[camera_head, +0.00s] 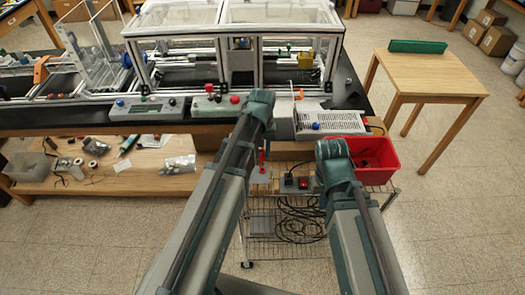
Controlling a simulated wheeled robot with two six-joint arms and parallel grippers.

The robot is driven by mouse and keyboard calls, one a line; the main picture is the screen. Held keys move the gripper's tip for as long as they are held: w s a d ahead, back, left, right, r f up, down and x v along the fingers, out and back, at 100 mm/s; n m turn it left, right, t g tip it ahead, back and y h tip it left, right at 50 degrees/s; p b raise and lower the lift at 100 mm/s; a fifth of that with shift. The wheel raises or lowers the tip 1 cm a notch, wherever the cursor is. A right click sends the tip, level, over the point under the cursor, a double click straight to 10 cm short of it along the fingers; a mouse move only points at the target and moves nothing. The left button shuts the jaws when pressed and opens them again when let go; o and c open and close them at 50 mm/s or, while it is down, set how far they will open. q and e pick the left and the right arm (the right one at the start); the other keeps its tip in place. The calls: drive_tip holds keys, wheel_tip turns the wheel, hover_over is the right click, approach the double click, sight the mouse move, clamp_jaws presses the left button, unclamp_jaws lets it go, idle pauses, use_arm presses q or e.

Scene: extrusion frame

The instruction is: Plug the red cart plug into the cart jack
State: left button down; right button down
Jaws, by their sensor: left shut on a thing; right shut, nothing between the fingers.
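The red cart plug (262,157) shows as a small upright red piece just below the end of my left arm, above a light grey plate on the wire cart. My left gripper (264,145) points down there and is shut on the plug; its fingers are mostly hidden by my arm. A dark box with red parts (291,184) sits on the cart top right of the plug; I cannot tell whether it holds the cart jack. My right gripper (315,184) is shut and empty beside this box, largely hidden by my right arm.
A red bin (374,160) stands right of my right arm. A black cable (298,220) lies coiled on the wire cart's lower shelf. The bench with the framed enclosure (235,20) and control boxes is behind. A wooden table (425,75) stands at the right, with open floor around it.

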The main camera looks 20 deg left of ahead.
sight(262, 151)
use_arm(q)
drive_tip(key=shift+f, duration=0.15)
wheel_tip(262, 151, down, 6)
drive_tip(key=b, duration=0.6)
drive_tip(key=shift+r, duration=0.2)
drive_tip(key=shift+f, duration=0.2)
idle(1.7)
drive_tip(key=c, duration=0.6)
unclamp_jaws()
drive_tip(key=shift+r, duration=0.1)
wheel_tip(262, 151, up, 14)
drive_tip(key=p, duration=1.3)
drive_tip(key=shift+p, duration=0.35)
drive_tip(key=shift+f, duration=0.2)
